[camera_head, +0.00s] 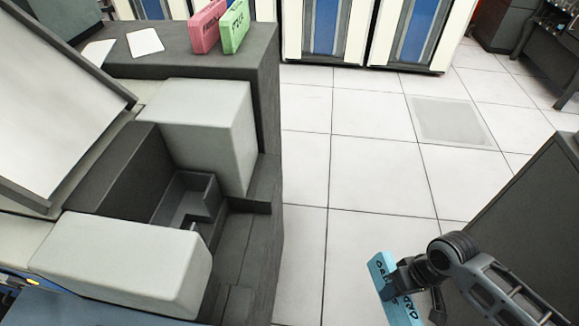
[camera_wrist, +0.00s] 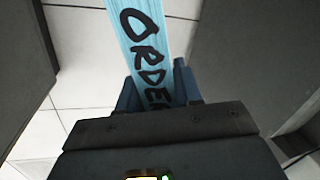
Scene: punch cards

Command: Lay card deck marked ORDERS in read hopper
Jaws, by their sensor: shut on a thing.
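The blue card deck marked ORDERS (camera_head: 380,268) is held in my gripper (camera_head: 404,284) at the lower right of the head view, over the floor. In the wrist view the deck (camera_wrist: 141,40) stands out between the two fingers (camera_wrist: 158,88), its dark lettering facing the camera; the last letters are hidden by the gripper. The read hopper seems to be the dark recessed tray (camera_head: 188,196) between two pale blocks of the machine, left of centre in the head view. It looks empty where I can see in. My gripper is well to the right of it.
Pink (camera_head: 207,27) and green (camera_head: 236,27) decks stand on the machine's back top, by two white cards (camera_head: 145,41). A raised pale lid (camera_head: 55,95) is at left. Tiled floor (camera_head: 375,170) lies between machine and a dark cabinet (camera_head: 535,215) at right.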

